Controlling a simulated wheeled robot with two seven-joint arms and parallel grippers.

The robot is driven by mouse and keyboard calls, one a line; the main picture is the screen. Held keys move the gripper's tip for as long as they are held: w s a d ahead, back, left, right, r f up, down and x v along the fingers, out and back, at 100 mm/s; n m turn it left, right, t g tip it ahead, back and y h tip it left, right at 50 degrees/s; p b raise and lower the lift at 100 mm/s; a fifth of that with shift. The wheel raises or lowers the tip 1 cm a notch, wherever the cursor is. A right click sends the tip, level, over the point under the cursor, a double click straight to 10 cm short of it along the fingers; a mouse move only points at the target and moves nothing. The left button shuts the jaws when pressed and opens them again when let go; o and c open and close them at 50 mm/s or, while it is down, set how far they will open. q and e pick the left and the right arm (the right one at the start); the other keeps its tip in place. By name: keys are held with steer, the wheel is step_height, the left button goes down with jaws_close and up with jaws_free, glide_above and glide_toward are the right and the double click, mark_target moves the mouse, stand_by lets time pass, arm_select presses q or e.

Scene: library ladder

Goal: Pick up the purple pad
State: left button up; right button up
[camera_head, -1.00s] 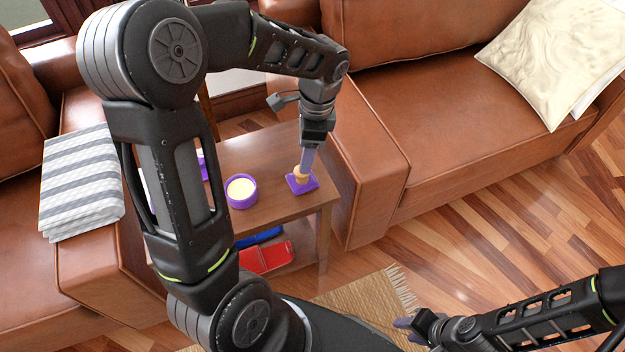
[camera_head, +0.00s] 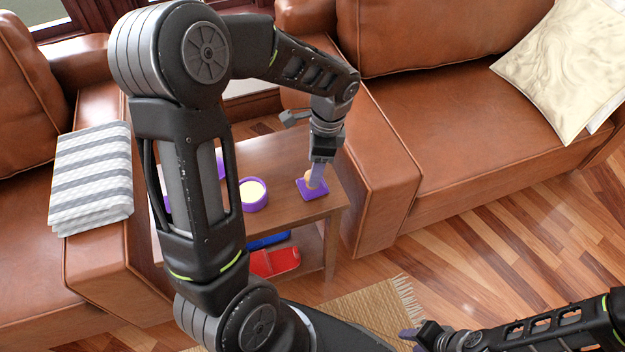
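The purple pad (camera_head: 303,193) is a small flat square near the right end of the wooden side table. A small tan, rounded piece (camera_head: 309,180) sits on top of it. My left gripper (camera_head: 317,177) points down over the pad, its fingers at the tan piece and partly covering it. The fingers overlap in this view, so I cannot tell whether they grip it. The pad appears to rest on the table. My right gripper (camera_head: 410,340) is at the bottom, low over the rug and away from the table; its fingers look apart and empty.
A purple round tub (camera_head: 254,203) with cream contents stands left of the pad on the table (camera_head: 268,160). Red (camera_head: 275,262) and blue items lie on the lower shelf. Leather sofas flank the table. A striped cloth (camera_head: 92,178) lies on the left armrest. My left arm hides the table's left part.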

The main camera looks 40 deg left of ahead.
mark_target(308, 193)
arm_select(q)
steer(key=f, duration=0.3)
steer(key=f+b, duration=0.1)
steer(key=shift+s+a+f, duration=0.2)
steer(key=shift+a+f, duration=0.05)
steer(key=shift+f, duration=0.05)
steer(key=shift+c, duration=0.5)
jaws_close()
